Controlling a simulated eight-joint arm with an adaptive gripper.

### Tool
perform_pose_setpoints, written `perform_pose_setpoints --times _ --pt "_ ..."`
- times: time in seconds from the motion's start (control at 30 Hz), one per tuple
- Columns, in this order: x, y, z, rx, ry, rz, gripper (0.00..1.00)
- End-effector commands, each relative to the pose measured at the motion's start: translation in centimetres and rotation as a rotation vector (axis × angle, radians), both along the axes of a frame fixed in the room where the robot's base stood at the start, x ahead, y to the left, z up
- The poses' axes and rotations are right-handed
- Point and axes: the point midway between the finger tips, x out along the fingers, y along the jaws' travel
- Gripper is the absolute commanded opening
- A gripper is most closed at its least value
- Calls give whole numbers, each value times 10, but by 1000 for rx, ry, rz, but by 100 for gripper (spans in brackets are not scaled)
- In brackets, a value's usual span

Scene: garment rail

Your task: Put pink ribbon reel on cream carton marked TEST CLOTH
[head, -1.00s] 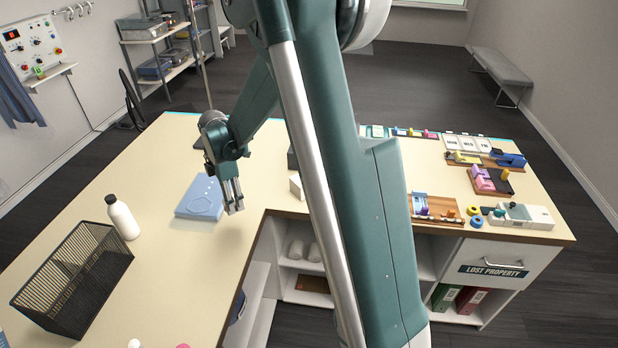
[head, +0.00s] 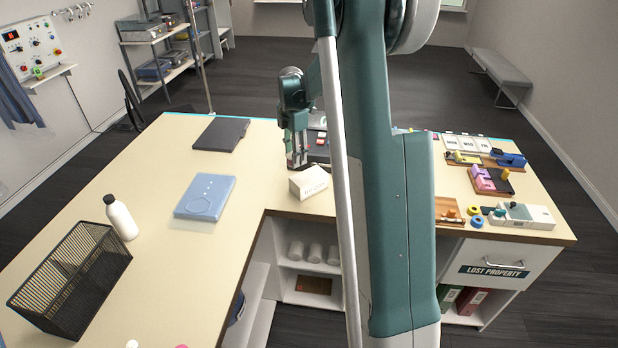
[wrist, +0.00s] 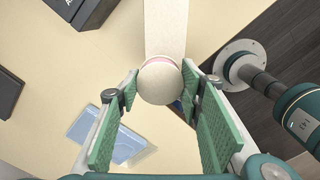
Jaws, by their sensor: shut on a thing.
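The ribbon reel (wrist: 160,82) shows in the wrist view as a round cream flange with a thin pink band behind it. My gripper (wrist: 160,90) is shut on it, one green-padded finger on each side. A cream carton (wrist: 166,28) lies beyond the reel in the wrist view, partly covered by it; I cannot tell whether they touch. In the head view the cream-white carton (head: 309,184) sits at the counter's inner corner, its lettering too small to read. My gripper (head: 296,163) is just behind and left of it; the reel cannot be made out there.
A dark box (head: 318,152) stands behind the carton. A blue slab (head: 205,197), a dark flat pad (head: 221,134), a white bottle (head: 120,218) and a black mesh basket (head: 70,280) are on the left counter. Coloured parts sit at right. My arm hides some counter.

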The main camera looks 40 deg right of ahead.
Motion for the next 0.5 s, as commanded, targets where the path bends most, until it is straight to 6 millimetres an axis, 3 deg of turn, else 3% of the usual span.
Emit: perform_pose_setpoints --times 0.03,0.2,0.5 --pt "-2 -14 2 0 0 -2 25" --pt "-7 -47 8 0 0 4 25" --pt "-10 -64 11 0 0 9 25"
